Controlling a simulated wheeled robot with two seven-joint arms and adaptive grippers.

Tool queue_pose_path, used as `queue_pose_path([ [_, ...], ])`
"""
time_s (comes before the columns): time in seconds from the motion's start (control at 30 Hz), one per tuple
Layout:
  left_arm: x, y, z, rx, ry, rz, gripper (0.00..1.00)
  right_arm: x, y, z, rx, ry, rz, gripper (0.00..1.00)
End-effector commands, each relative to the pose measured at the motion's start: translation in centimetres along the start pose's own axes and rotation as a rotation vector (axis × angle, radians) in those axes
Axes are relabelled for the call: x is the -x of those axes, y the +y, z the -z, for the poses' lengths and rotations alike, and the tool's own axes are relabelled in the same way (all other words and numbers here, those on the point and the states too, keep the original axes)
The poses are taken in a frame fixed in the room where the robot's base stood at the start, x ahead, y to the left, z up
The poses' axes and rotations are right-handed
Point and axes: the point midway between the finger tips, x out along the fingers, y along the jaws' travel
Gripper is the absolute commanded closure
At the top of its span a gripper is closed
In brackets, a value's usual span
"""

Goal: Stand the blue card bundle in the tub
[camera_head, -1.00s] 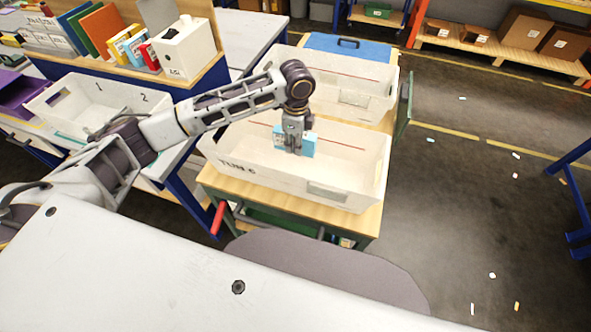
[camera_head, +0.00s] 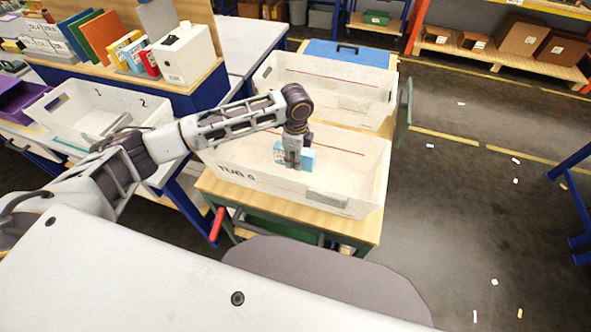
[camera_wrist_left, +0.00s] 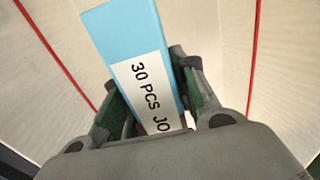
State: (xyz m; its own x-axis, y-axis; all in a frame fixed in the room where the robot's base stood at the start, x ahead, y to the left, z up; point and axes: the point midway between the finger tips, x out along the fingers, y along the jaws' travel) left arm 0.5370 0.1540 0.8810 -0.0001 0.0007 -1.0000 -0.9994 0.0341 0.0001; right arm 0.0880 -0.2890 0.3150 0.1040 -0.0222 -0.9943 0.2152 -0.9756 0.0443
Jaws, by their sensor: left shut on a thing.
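The blue card bundle (camera_head: 308,161) is held in my left gripper (camera_head: 293,164), inside the near white tub (camera_head: 345,203) marked TUB 6. Its blue face sticks out on both sides of the fingers. In the left wrist view the bundle (camera_wrist_left: 118,32) stands between the two fingers, with a white label reading "30 PCS JO". The pale tub walls with red lines show on both sides there. The bundle's lower edge is hidden by the gripper in the head view, so I cannot tell whether it touches the tub floor. My right gripper is not in view.
The tub stands on a wooden-topped cart (camera_head: 222,192). A second white tub (camera_head: 330,82) is just behind it, with a blue lid or case (camera_head: 375,56) beyond. A white numbered bin (camera_head: 60,118) is at left. Open floor lies to the right.

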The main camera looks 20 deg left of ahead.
Motion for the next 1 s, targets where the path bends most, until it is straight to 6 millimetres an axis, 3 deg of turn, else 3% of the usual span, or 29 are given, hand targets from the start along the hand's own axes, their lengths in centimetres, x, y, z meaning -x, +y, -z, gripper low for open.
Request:
queue_pose_path([
  [0.57,-1.4,0.0,0.0,0.0,0.0,0.001,0.99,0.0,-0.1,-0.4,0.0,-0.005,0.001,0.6],
  [1.0,-5.8,0.0,0.0,-0.001,0.0,0.001,0.99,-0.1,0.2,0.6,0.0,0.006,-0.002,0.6],
])
